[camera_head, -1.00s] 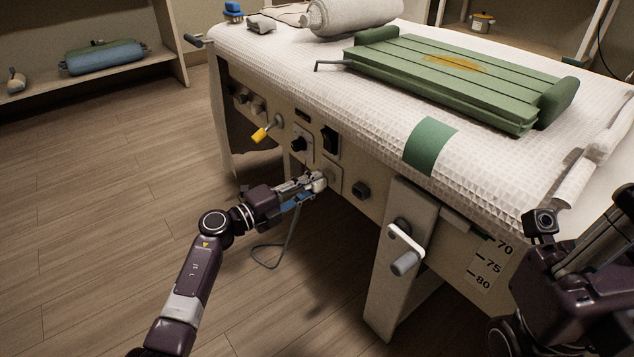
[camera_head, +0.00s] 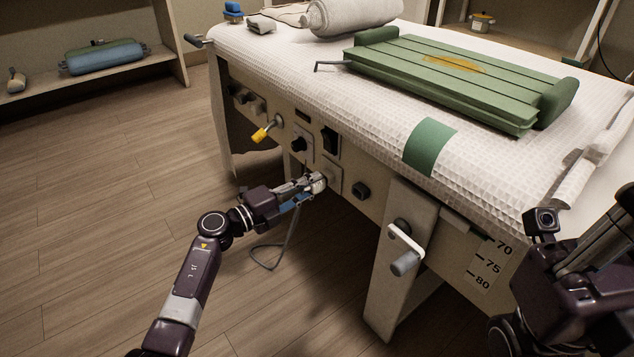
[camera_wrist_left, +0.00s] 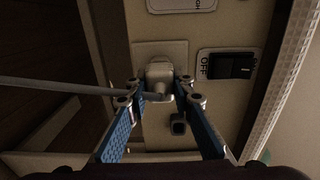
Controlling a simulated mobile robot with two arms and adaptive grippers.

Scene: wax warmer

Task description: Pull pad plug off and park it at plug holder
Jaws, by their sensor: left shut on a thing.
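My left gripper (camera_head: 308,188) is shut on the pale pad plug (camera_head: 319,182), at the front panel of the bench. In the left wrist view the plug (camera_wrist_left: 160,78) sits between the blue-padded fingers, in front of a square plate (camera_wrist_left: 172,48). I cannot tell whether it is still seated there. A grey cord (camera_wrist_left: 60,86) runs from it to the left; in the head view the cord (camera_head: 283,245) loops below. A small dark square fitting (camera_head: 361,190) is on the panel to the right; I cannot tell if it is the plug holder. My right arm is at the right edge, its fingertips unclear.
The panel has a black switch (camera_head: 330,141), a dark knob (camera_head: 299,144) and a yellow-tipped lever (camera_head: 262,133). A green slatted board (camera_head: 450,75) lies on the bench. The floor at left is clear.

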